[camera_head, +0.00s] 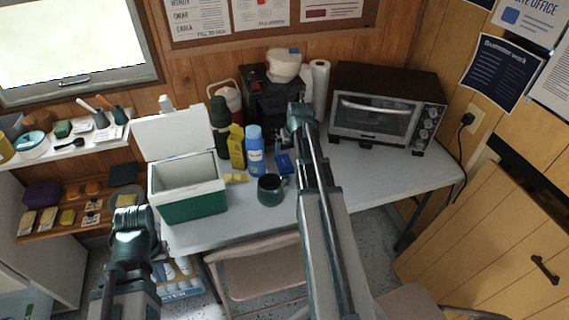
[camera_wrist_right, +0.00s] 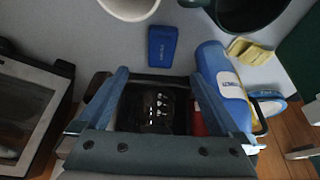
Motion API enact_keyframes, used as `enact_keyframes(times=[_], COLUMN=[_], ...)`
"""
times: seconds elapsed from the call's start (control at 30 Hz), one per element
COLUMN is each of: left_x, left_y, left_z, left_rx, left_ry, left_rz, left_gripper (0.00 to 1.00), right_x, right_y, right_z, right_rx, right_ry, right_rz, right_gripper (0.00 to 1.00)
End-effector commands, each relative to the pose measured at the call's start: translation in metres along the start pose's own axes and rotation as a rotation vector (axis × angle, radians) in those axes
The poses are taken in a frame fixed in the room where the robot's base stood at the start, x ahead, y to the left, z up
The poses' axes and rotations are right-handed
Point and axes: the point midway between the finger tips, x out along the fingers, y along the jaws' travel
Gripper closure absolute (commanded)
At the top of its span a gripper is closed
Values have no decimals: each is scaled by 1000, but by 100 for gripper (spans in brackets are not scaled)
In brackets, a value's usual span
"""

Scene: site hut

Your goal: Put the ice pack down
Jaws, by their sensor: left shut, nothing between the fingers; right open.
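The ice pack (camera_head: 284,163), a small flat blue block, lies on the white table (camera_head: 235,232) beside the dark green mug (camera_head: 270,190). In the right wrist view the ice pack (camera_wrist_right: 162,46) lies flat just beyond my fingers, apart from them, with pale printing on its face. My right gripper (camera_wrist_right: 160,78) is open and empty. In the head view my right arm reaches across the table, and its gripper (camera_head: 299,118) is past the ice pack. My left gripper (camera_head: 132,222) is shut and empty, low at the left in front of the table.
A green and white cooler (camera_head: 188,200) stands open on the left. A blue bottle (camera_head: 255,150) and a yellow package (camera_head: 237,148) stand behind the mug. A toaster oven (camera_head: 385,108) is at the back right. A white cup (camera_wrist_right: 130,8) shows in the wrist view. The table's right side is clear.

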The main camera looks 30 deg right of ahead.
Motion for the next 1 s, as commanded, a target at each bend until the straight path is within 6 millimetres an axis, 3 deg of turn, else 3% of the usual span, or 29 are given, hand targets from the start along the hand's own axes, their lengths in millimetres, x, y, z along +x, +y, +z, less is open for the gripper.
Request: enact_keyframes(times=[0.5, 0.87, 1.0], left_x=[70, 77, 88], left_y=[7, 7, 8], left_z=[-4, -4, -5], left_rx=[0, 0, 0], left_ry=[0, 0, 0], left_rz=[0, 0, 0], left_gripper=[100, 100, 100], right_x=[76, 84, 96], right_y=[0, -1, -2], right_z=[1, 0, -1], right_rx=[0, 0, -1], right_ry=[0, 0, 0], right_rz=[0, 0, 0], right_gripper=[0, 0, 0])
